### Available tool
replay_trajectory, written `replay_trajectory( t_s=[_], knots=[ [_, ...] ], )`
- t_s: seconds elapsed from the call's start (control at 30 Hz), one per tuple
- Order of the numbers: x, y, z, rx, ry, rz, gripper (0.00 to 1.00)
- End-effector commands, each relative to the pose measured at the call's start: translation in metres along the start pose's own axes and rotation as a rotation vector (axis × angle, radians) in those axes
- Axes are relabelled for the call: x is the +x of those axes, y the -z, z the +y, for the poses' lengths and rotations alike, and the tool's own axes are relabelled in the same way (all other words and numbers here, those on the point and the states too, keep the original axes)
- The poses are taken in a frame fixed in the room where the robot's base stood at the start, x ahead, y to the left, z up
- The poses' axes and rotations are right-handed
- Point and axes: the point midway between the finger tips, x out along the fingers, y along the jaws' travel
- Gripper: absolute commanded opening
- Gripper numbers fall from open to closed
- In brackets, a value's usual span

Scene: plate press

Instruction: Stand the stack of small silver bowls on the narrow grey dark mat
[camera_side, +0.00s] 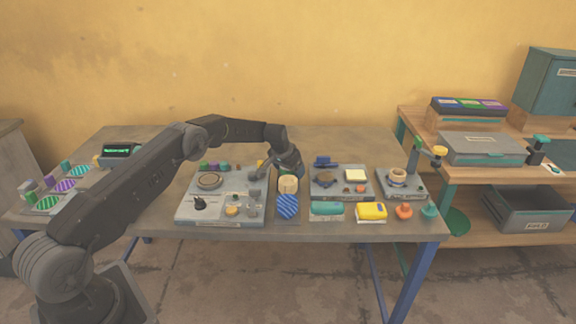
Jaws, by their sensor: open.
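My gripper (289,172) is open and points down near the middle of the table, just above or behind a cream round object (288,184); I cannot tell if they touch. I cannot make out a stack of small silver bowls for certain. Small grey pieces (254,209) stand at the right side of a large grey panel (222,217), too small to identify. I cannot single out the narrow dark grey mat either; a dark strip (289,222) shows under a blue striped cloth-like piece (288,206) below my gripper.
Grey plates with fittings (327,193) and a ring-topped piece (397,176) lie to the right. A teal block (327,208), a yellow block (371,211) and an orange knob (404,211) line the front. A shelf unit (480,180) stands at right. The table's back strip is clear.

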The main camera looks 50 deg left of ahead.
Motion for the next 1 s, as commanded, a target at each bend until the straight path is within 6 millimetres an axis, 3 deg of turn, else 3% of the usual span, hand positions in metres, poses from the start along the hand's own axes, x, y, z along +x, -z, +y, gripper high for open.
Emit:
replay_trajectory(
  t_s=[0.17,0.6,0.8,1.0],
  knots=[
    [-0.016,0.002,0.0,0.0,0.0,0.002,0.86],
    [-0.098,0.002,0.0,0.0,0.001,0.002,0.86],
    [-0.119,0.001,0.0,0.0,0.001,0.001,0.86],
    [-0.126,0.001,0.002,0.001,0.0,0.0,0.86]
  ],
)
